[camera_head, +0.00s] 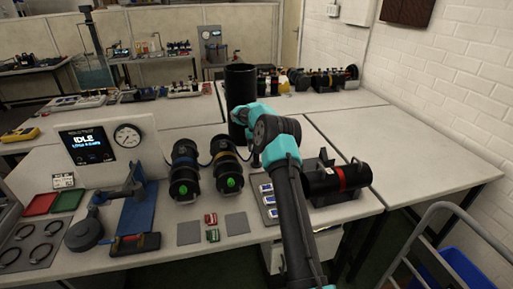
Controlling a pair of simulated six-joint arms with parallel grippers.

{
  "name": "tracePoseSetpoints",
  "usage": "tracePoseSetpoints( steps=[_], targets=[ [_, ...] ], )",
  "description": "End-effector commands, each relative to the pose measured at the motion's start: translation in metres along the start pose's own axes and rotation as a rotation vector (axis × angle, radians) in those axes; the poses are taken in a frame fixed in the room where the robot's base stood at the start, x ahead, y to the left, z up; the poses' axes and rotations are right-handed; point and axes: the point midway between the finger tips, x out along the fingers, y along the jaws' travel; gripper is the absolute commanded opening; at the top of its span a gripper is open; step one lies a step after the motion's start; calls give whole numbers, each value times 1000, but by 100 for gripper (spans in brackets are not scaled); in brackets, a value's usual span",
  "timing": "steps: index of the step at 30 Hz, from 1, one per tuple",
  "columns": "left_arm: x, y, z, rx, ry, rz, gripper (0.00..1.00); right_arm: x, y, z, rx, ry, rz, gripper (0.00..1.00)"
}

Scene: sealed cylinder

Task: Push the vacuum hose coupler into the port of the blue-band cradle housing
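Two dark cylindrical housings lie side by side in cradles on the table, each with a green mark on its near end. The left one (184,180) appears to carry a blue band; the other (227,175) has a yellowish band. A thin dark hose (166,157) runs from the gauge panel toward the housings. I cannot make out its coupler. My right arm reaches in from the bottom, and its gripper (252,160) is just right of the yellowish-band housing, mostly hidden by its own wrist. Whether it holds anything cannot be told. My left gripper is not in view.
A panel (110,155) reading IDLE with a gauge stands left. A tall black cylinder (241,88) rises behind my wrist. A red-band housing (340,179) sits right of my arm. A blue stand (137,210), trays and small blocks lie in front. The table's far right is clear.

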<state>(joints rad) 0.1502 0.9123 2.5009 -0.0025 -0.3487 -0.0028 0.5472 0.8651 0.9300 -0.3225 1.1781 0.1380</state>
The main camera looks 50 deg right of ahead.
Motion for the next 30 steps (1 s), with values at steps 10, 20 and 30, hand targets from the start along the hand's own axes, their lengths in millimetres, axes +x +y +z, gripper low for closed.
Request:
tracePoseSetpoints(
  steps=[10, 20, 30],
  targets=[
    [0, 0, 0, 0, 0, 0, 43, 0, 0, 0, 0, 0, 0, 57],
    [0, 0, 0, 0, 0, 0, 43, 0, 0, 0, 0, 0, 0, 54],
    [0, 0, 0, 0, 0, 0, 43, 0, 0, 0, 0, 0, 0, 21]
  ],
)
